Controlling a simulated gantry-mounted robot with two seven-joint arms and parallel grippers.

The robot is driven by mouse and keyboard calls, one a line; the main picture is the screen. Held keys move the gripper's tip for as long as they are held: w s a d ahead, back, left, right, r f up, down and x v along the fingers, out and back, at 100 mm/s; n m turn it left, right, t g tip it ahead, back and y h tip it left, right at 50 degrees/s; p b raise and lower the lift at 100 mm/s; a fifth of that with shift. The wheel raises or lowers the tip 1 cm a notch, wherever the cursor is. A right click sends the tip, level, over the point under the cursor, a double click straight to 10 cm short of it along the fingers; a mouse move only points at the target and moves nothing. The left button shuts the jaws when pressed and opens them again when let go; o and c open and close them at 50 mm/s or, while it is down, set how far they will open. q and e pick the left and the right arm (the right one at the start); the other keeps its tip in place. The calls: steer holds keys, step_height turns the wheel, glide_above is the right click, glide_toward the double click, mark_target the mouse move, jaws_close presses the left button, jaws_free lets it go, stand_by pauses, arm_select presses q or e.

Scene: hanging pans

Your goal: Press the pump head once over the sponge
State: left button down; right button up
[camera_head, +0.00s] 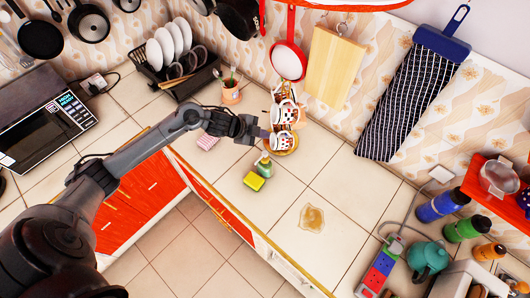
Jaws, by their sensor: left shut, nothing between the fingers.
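The yellow sponge (254,181) with a green edge lies on the tiled counter near its front edge. A small green pump bottle (265,168) stands upright just behind the sponge; its pale pump head (264,156) is small and hard to make out. My left gripper (264,134) is shut and empty. In the picture it shows just above the pump head, with a gap between them; its height over the bottle is hard to judge. My right gripper is not in view.
A stand with patterned mugs (285,118) is close to the right of my left gripper. A pink-striped cloth (208,142) lies under my forearm. A potted cup (231,92) and dish rack (178,65) stand behind.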

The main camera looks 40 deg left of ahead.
arm_select(q)
steer(key=shift+f, duration=0.15)
steer(key=b, duration=0.7)
glide_above(263, 154)
step_height(263, 154, down, 6)
steer(key=shift+f, duration=0.25)
steer(key=shift+f+b, duration=0.5)
steer(key=shift+f, duration=0.55)
steer(key=shift+f, duration=0.4)
stand_by(0.8)
steer(key=shift+f, duration=0.1)
stand_by(0.4)
